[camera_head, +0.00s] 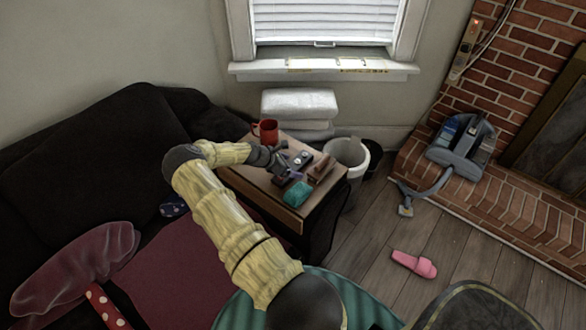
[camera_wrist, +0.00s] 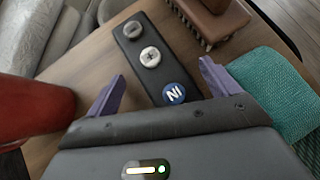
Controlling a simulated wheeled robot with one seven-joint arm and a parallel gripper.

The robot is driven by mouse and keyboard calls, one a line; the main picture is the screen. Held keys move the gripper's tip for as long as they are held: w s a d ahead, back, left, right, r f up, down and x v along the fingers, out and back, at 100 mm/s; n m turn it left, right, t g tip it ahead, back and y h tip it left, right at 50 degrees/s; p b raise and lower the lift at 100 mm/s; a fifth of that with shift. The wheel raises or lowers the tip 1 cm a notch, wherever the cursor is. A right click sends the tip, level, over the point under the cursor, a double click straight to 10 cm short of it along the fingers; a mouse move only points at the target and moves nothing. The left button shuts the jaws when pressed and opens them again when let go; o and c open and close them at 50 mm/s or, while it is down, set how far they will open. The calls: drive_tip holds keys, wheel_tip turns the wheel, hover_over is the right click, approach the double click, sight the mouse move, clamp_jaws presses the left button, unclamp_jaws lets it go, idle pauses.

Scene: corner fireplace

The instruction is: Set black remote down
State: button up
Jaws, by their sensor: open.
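The black remote (camera_wrist: 148,54) lies on the wooden side table (camera_wrist: 100,58), with round grey buttons and a blue disc marked with white letters. In the head view the remote (camera_head: 302,158) shows partly beside my gripper (camera_head: 285,172). My gripper (camera_wrist: 163,88) is open, with its two purple fingers apart on either side of the remote's near end. I see gaps between the remote and both fingers. The near end of the remote is hidden by my gripper's body.
A red mug (camera_head: 267,131) stands at the table's back left, close to my gripper in the wrist view. A brown brush (camera_head: 321,168) and a teal cloth (camera_head: 297,194) lie right of the remote. A white bin (camera_head: 352,170) stands beside the table; a dark sofa (camera_head: 90,150) is left.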

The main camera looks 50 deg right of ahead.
idle(0.3)
drive_tip(key=c, duration=1.5)
wheel_tip(320, 180, up, 10)
idle(0.4)
drive_tip(key=w+a+r+n+t+y+p, duration=0.15)
drive_tip(key=w+a+n+t+p, duration=0.3)
drive_tip(key=a, duration=0.55)
drive_tip(key=w+a+r+n+t+y+p, duration=0.1)
drive_tip(key=w+a+r+n+t+p, duration=0.15)
drive_tip(key=a+n+t, duration=0.5)
drive_tip(key=s+a+r+n+y+p, duration=0.1)
drive_tip(key=a+r+n+y+p, duration=0.1)
drive_tip(key=a, duration=1)
drive_tip(key=s+a+r+n+y+p, duration=0.1)
drive_tip(key=a+r+n+y, duration=0.2)
drive_tip(key=a+n, duration=0.4)
drive_tip(key=a+y, duration=0.1)
drive_tip(key=a, duration=0.3)
drive_tip(key=shift+s+a+n+p, duration=0.3)
drive_tip(key=shift+a+p, duration=0.05)
drive_tip(key=shift+p, duration=0.05)
